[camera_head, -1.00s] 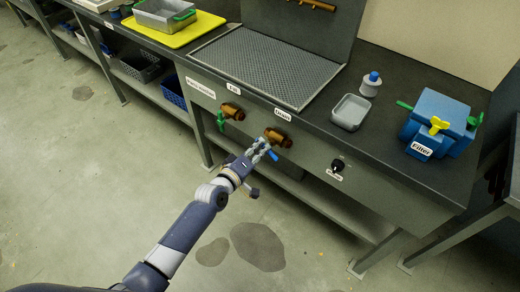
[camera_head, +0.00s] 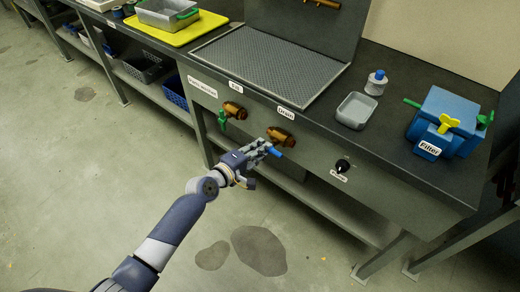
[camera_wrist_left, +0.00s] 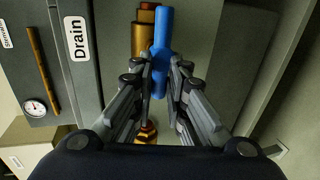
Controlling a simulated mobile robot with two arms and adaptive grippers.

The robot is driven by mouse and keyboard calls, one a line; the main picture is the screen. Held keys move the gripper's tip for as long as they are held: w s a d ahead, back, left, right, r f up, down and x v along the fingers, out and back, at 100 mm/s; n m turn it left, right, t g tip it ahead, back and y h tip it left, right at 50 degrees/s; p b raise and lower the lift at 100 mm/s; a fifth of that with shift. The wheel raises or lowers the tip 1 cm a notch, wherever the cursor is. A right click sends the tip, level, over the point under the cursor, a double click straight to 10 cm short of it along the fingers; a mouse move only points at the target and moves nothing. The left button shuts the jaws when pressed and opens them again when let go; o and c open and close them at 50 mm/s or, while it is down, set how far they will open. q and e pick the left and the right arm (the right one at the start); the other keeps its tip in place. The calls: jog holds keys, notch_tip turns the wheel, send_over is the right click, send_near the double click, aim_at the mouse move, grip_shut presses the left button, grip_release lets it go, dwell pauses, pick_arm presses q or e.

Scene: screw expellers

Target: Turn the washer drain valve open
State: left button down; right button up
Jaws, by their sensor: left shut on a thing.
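The washer drain valve is a brass fitting (camera_head: 281,136) with a blue handle (camera_head: 276,152), on the front panel below the "Drain" label (camera_head: 286,109). My left gripper (camera_head: 268,149) is at the valve, shut on the blue handle. In the left wrist view, the blue handle (camera_wrist_left: 162,30) stands upright in the picture between the fingers (camera_wrist_left: 160,75), with the brass body (camera_wrist_left: 143,38) behind it. The fingers partly hide the valve. My right gripper is not in view.
A brass valve with a green handle (camera_head: 222,120) is to the left and a black knob (camera_head: 343,165) to the right. The worktop holds a mesh grate (camera_head: 262,62), a grey tray (camera_head: 356,111), a bottle (camera_head: 376,84) and a blue filter box (camera_head: 447,120). The floor in front is open.

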pick_arm(q)
jog(key=c, duration=1.6)
grip_release()
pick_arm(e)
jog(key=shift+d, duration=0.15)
pick_arm(q)
jog(key=v, duration=1.2)
